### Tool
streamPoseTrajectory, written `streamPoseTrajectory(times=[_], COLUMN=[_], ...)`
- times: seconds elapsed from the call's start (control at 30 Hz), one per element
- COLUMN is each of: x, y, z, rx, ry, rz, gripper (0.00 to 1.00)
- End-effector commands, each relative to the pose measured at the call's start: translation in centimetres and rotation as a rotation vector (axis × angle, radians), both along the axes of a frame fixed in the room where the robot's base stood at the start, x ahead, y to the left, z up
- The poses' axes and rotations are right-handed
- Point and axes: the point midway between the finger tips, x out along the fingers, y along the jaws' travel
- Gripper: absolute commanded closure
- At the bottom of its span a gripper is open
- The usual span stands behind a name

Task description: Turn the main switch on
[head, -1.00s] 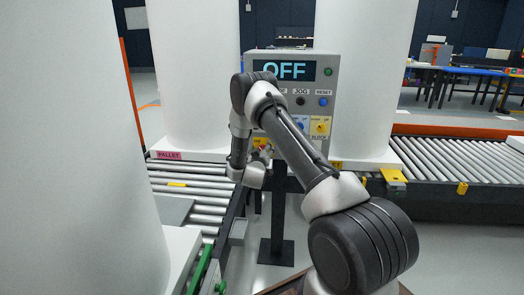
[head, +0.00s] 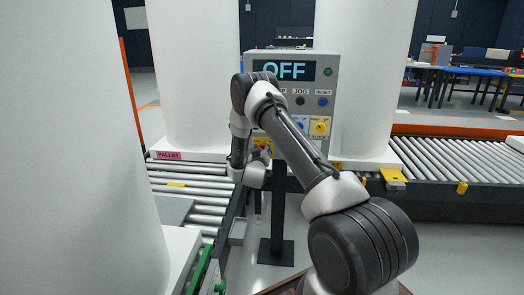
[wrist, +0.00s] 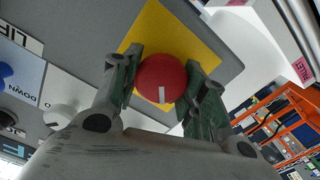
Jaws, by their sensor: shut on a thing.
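The main switch is a round red knob (wrist: 162,79) with a white mark, on a yellow plate (wrist: 172,30) in the wrist view. My gripper (wrist: 163,85) has one finger on each side of the knob and is shut on it. The control box (head: 333,62) stands on a post in the head view, and its display (head: 284,70) reads OFF. In the head view my arm hides most of the lower left of the box, with the knob and my fingertips hard to make out.
A roller conveyor (head: 202,197) runs at the left and another (head: 462,163) at the right. Large white cylinders (head: 190,70) stand close on both sides of the box. In the wrist view, a blue knob (wrist: 6,72) and a white knob (wrist: 58,117) sit nearby on the panel.

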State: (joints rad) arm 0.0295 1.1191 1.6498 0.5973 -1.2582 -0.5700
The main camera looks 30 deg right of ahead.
Motion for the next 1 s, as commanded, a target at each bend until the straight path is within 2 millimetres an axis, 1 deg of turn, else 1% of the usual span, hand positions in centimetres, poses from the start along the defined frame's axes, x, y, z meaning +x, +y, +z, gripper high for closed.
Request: streamPoseTrajectory(times=[0.27,1.0], x=[-0.06,-0.26], y=[-0.07,-0.34], z=[0.03,-0.06], rx=[0.176,0.759], ry=[-0.119,-0.513], rz=[0.000,0.000], gripper=[0.81,0.81])
